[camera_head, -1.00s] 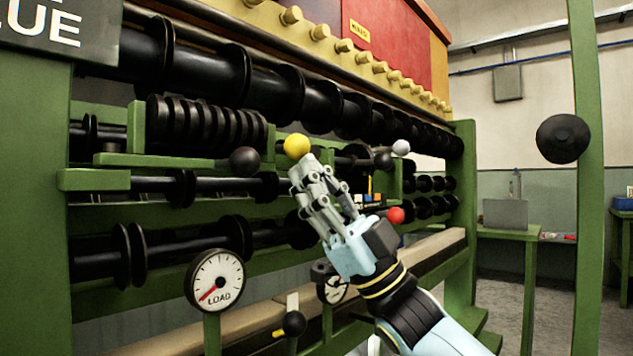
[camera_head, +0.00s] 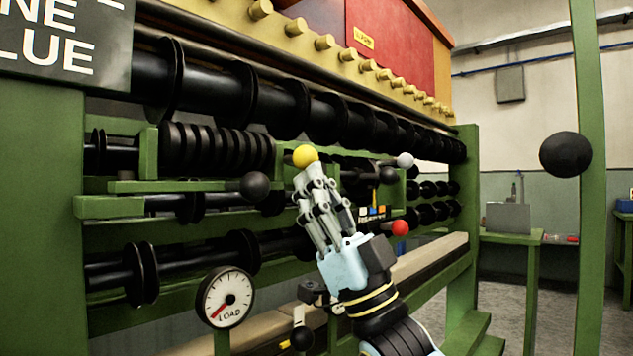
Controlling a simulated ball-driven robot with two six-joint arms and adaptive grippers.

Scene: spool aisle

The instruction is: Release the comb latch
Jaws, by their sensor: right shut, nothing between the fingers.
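No part is labelled as the comb latch, so I cannot tell which one it is. A yellow ball knob (camera_head: 305,157) stands at the front of the green machine frame, near the middle of the head view. My right gripper (camera_head: 316,170) is shut and empty, pointing up, with its fingertips just below the yellow knob. I cannot tell whether they touch it. Other knobs are a black one (camera_head: 255,186) to the left, a white one (camera_head: 405,160) and a red one (camera_head: 400,228) to the right. The gripper hides part of the rods behind. My left gripper is not in view.
Rows of black spools (camera_head: 215,80) fill the frame. A LOAD gauge (camera_head: 226,298) stands low in front, with a small black knob (camera_head: 302,338) to its right. A green post (camera_head: 588,120) with a black ball (camera_head: 566,154) stands at right. Floor shows behind it.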

